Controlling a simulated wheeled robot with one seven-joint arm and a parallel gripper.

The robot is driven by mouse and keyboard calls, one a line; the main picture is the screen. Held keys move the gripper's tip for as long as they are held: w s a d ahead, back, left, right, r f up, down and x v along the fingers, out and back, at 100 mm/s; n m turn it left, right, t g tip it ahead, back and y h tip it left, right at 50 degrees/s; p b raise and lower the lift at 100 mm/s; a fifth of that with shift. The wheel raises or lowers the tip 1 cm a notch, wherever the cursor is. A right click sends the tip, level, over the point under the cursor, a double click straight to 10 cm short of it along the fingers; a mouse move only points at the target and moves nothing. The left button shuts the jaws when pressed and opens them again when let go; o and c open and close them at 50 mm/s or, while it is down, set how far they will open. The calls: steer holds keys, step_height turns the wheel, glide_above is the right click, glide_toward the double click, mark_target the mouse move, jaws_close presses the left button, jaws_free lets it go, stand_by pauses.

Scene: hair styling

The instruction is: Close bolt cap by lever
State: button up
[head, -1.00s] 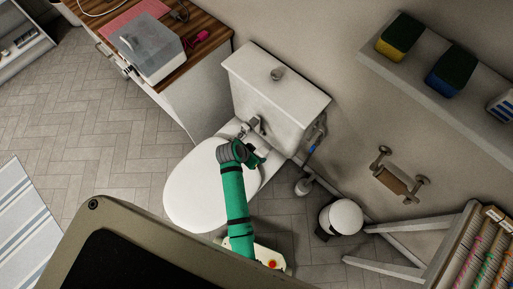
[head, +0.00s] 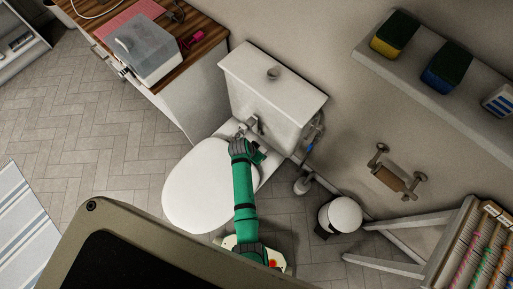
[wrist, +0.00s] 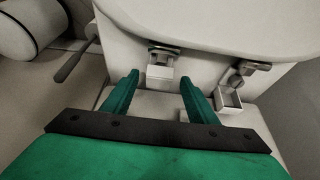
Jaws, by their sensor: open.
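The white toilet (head: 205,185) stands in the middle of the head view, with its seat lid down and its tank behind. My gripper (wrist: 158,82) is open and empty, with its two green fingers reaching toward the seat hinges. In the wrist view one small white bolt cap (wrist: 160,68) is ahead, between the fingertips, below a metal hinge. A second bolt cap (wrist: 229,99) is beyond the right finger and looks open like a small box, with a metal bolt (wrist: 236,80) beside it. No contact shows. In the head view my wrist hides part of the hinge area.
A wooden-topped cabinet (head: 200,52) with a clear-lidded box is left of the tank. A white bin (head: 341,214) and a paper holder (head: 389,178) are to the right. A shelf (head: 430,85) with sponges is at upper right.

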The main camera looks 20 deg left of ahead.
steer(key=shift+w+f, duration=0.1)
steer(key=shift+f, duration=0.1)
steer(key=shift+a, duration=0.1)
steer(key=shift+d, duration=0.2)
steer(key=c, duration=1.1)
steer(key=shift+o, duration=0.2)
steer(key=shift+s+a+f+t+h, duration=0.15)
steer(key=shift+s+f+t+h, duration=0.15)
steer(key=shift+s+f+t, duration=0.4)
steer(key=shift+s+a+f+t+h, duration=0.15)
steer(key=shift+f+t+h, duration=0.1)
steer(key=shift+t, duration=0.3)
steer(key=shift+s+f+t+h, duration=0.15)
steer(key=shift+f+t, duration=0.05)
steer(key=shift+t, duration=0.35)
steer(key=shift+w, duration=0.15)
steer(key=o, duration=1.1)
steer(key=shift+a+r, duration=0.1)
steer(key=shift+c, duration=0.2)
steer(key=shift+d, duration=0.2)
